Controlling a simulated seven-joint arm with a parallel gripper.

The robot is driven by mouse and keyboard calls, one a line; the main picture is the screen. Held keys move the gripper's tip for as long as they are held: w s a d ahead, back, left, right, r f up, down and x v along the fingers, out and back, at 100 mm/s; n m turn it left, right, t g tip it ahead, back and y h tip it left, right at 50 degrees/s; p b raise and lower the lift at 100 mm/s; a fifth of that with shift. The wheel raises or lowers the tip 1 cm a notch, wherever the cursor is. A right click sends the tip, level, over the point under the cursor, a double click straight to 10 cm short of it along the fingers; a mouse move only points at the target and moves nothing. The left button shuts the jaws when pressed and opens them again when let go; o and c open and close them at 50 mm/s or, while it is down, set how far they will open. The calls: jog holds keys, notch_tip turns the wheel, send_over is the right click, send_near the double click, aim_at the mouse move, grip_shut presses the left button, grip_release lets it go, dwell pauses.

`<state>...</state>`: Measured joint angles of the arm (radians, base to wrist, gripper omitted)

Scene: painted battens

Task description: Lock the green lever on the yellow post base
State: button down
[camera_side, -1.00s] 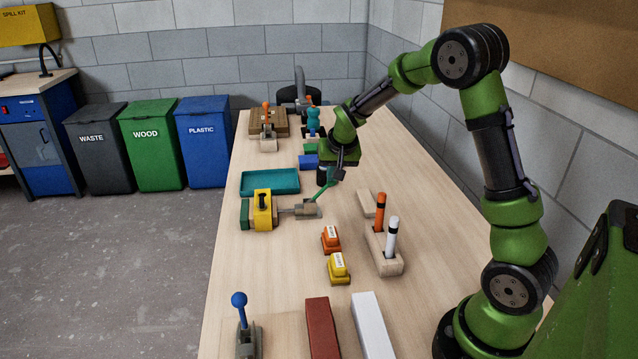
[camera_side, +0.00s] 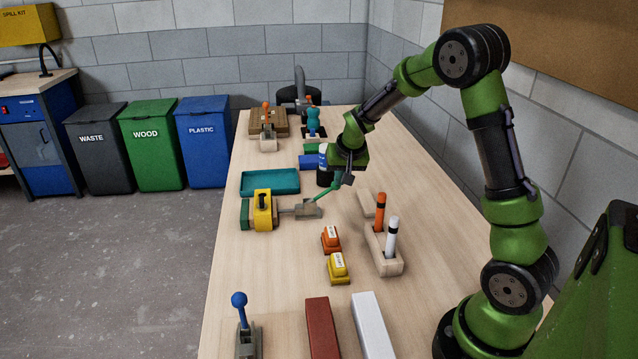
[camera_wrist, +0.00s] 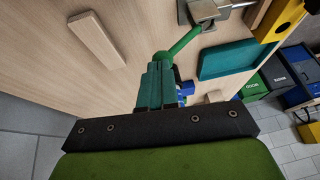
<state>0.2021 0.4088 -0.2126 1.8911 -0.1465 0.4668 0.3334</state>
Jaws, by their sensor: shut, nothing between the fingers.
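The green lever (camera_side: 328,191) rises at a slant to the right from a metal clamp (camera_side: 309,210) in the side view. The clamp's rod runs left to the yellow post base (camera_side: 263,215), which carries a black-topped part. In the wrist view the green lever (camera_wrist: 185,40) reaches from the clamp (camera_wrist: 212,9) to my fingers, and a yellow part (camera_wrist: 277,20) shows at top right. My gripper (camera_side: 346,181) is shut and empty at the lever's free end. Its teal fingers (camera_wrist: 161,74) appear to touch the lever's tip; the exact contact is hidden.
A teal tray (camera_side: 270,182) lies behind the post base. Orange (camera_side: 331,240) and yellow (camera_side: 339,270) labelled blocks sit in front.

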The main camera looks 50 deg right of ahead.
jog(key=s+d+v, duration=0.1)
jog(key=d+v, duration=0.1)
jog(key=v, duration=1)
jog(key=shift+s+r, duration=0.25)
jog(key=shift+r, duration=0.05)
jog(key=shift+a, duration=0.2)
